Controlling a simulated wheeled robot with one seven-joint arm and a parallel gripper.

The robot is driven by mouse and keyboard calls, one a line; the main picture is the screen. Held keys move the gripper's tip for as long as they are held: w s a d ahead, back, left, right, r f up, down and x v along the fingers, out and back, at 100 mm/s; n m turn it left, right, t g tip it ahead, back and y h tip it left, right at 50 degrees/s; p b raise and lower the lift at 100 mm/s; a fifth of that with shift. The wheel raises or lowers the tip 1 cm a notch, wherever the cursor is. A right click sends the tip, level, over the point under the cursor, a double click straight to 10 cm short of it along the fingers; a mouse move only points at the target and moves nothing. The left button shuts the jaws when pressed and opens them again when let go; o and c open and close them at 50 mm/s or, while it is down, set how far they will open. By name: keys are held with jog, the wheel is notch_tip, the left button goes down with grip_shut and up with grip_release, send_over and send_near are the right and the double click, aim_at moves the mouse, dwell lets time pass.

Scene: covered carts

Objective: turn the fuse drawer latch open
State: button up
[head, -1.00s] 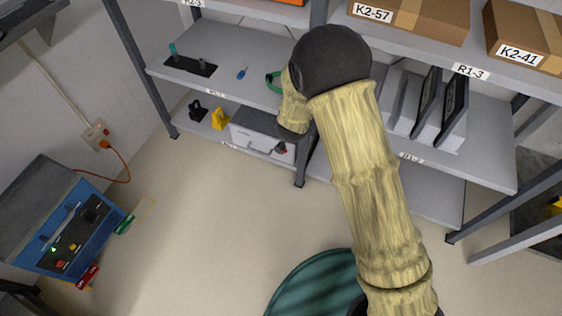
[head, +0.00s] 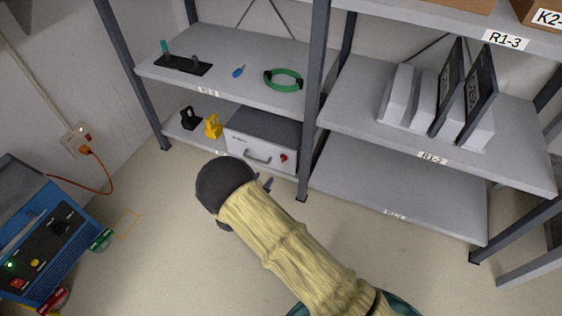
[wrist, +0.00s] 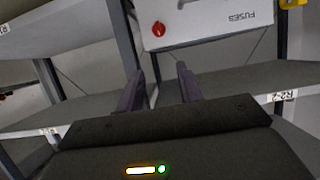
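The fuse drawer is a white-fronted box with a grey top (head: 262,129) on the lower left shelf. Its front has a dark handle (head: 257,158) and a red latch (head: 284,158) to the right of it. In the wrist view the drawer front (wrist: 215,22) appears upside down with the word FUSES, and the red latch (wrist: 158,29) shows beyond my fingers. My gripper (wrist: 160,82) is open and empty, apart from the latch. In the head view my arm hides most of the gripper; a dark finger (head: 267,185) shows in front of and below the drawer. The latch's exact angle is too small to tell.
A yellow padlock (head: 213,127) and a black one (head: 190,118) stand left of the drawer. A dark shelf post (head: 314,110) rises close to its right side. A blue machine (head: 45,235) stands at left. The floor before the shelf is clear.

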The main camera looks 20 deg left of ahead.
aim_at(283, 156)
jog(key=b+x, duration=0.4)
jog(key=x, duration=0.4)
jog(key=b+x, duration=0.4)
jog(key=x, duration=0.4)
jog(key=shift+w+f, duration=0.25)
jog(key=shift+f, duration=0.15)
jog(key=shift+w, duration=0.35)
jog(key=shift+c, duration=0.5)
jog(key=c, duration=0.6)
